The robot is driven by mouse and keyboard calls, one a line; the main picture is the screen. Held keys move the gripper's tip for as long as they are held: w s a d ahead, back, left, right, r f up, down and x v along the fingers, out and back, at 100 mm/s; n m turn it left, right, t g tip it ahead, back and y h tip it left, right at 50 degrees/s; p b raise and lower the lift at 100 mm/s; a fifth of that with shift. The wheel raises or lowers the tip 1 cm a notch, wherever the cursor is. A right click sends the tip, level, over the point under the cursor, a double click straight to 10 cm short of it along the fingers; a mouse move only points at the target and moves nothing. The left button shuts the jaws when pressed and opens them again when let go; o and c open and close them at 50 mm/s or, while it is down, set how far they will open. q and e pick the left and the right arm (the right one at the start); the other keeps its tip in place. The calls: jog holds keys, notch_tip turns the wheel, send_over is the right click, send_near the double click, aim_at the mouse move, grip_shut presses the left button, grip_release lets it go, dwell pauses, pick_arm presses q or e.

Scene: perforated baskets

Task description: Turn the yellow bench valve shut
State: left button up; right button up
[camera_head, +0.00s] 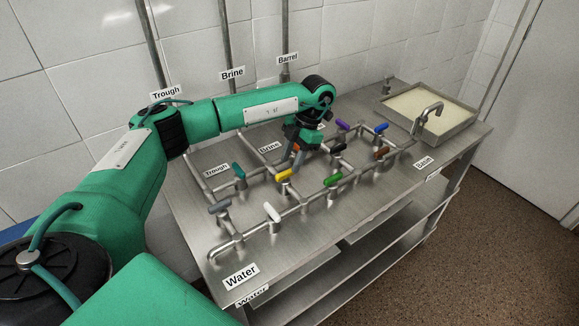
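The yellow valve handle (284,175) sits on the pipework on the steel bench, left of the middle. It lies at a slant, its right end higher in the picture. My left gripper (306,143) points down over the pipework, behind and to the right of the yellow handle and apart from it. It is right by an orange handle (297,148), partly hidden there. Its fingers are small and dark, so I cannot tell whether they are open or touching anything. My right gripper is out of view.
Nearby handles are teal (240,170), green (333,180), white (271,212), grey (220,207), black (338,148), brown (380,153), purple (343,126) and blue (381,128). A filled basin (467,128) is at the right end. Upright pipes stand at the wall.

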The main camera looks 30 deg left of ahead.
pick_arm(q)
jog(key=v, duration=1.1)
jog(key=shift+w+f, duration=0.1)
